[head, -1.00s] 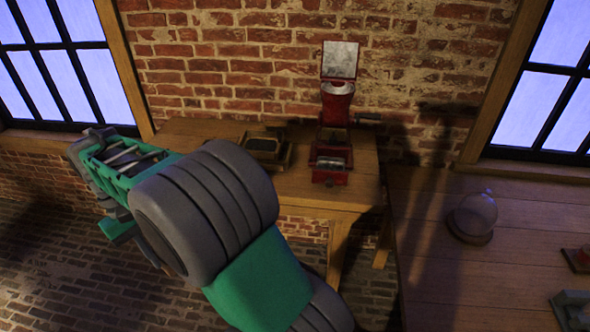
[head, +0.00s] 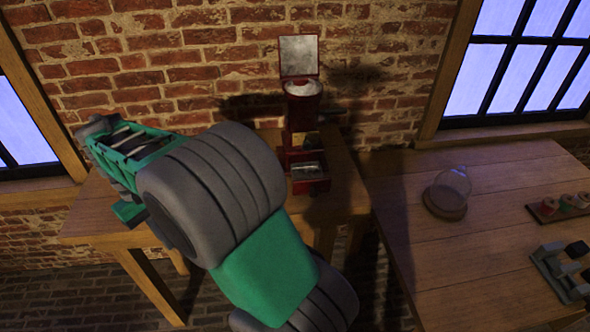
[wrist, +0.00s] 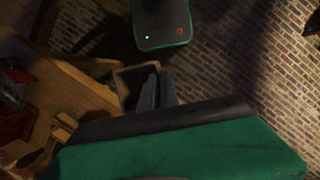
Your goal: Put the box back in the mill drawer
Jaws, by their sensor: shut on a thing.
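The red mill (head: 303,140) stands upright on the small wooden table against the brick wall, its lid raised. The red drawer (head: 311,181) juts from its lower front; its inside is hard to make out. In the wrist view part of the mill (wrist: 14,105) shows at the left edge. A box (wrist: 124,78) with a pale wooden rim and dark inside shows in the wrist view. My gripper (wrist: 152,88) is shut on it, with grey fingers at its right side.
The small table (head: 345,190) has bare wood right of the mill. A larger table (head: 470,235) at the right holds a glass dome (head: 450,193), a board with several spools (head: 563,205) and a dark metal device (head: 562,270). Brick floor lies below.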

